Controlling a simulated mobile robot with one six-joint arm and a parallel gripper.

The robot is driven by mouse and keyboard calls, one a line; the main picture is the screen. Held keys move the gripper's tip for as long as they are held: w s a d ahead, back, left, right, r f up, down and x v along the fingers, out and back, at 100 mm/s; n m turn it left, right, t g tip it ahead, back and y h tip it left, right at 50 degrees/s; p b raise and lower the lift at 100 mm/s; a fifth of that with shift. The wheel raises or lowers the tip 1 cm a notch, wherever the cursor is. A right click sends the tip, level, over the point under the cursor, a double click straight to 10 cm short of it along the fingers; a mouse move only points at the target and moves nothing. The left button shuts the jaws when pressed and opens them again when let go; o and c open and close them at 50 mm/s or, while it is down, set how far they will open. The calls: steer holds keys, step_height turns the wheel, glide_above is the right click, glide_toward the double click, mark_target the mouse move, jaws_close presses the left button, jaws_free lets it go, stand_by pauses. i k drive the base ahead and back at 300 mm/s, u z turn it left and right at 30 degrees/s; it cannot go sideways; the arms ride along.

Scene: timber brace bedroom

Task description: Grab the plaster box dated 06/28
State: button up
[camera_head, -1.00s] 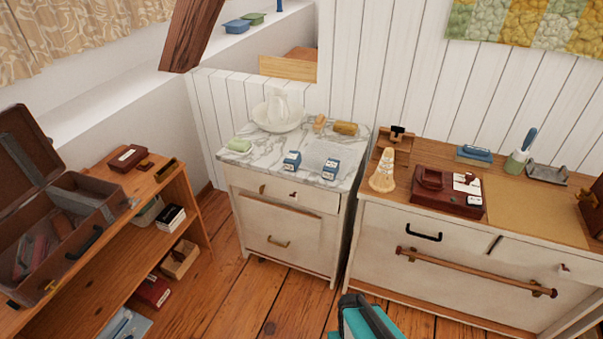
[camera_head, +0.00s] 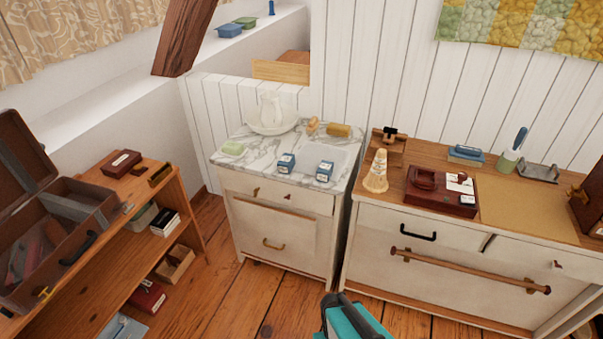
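Two small blue and white boxes stand on the marble top of the washstand (camera_head: 255,150). The left box (camera_head: 286,163) and the right box (camera_head: 325,171) look alike, and any date on them is too small to read. They stand apart near the front edge. My gripper (camera_head: 340,309), teal and dark, shows only in part at the bottom edge, low in front of the furniture and well away from both boxes. Its fingertips cannot be made out clearly.
A white basin with a jug (camera_head: 272,115), green soap (camera_head: 233,149) and brushes share the marble top. A dresser (camera_head: 370,225) with a red-brown box (camera_head: 440,192) stands right. A shelf (camera_head: 140,245) with an open case (camera_head: 70,225) stands left. Floor between is clear.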

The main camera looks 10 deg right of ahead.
mark_target(325, 171)
steer(key=z, duration=0.05)
steer(key=i, duration=0.95)
steer(key=u, duration=0.05)
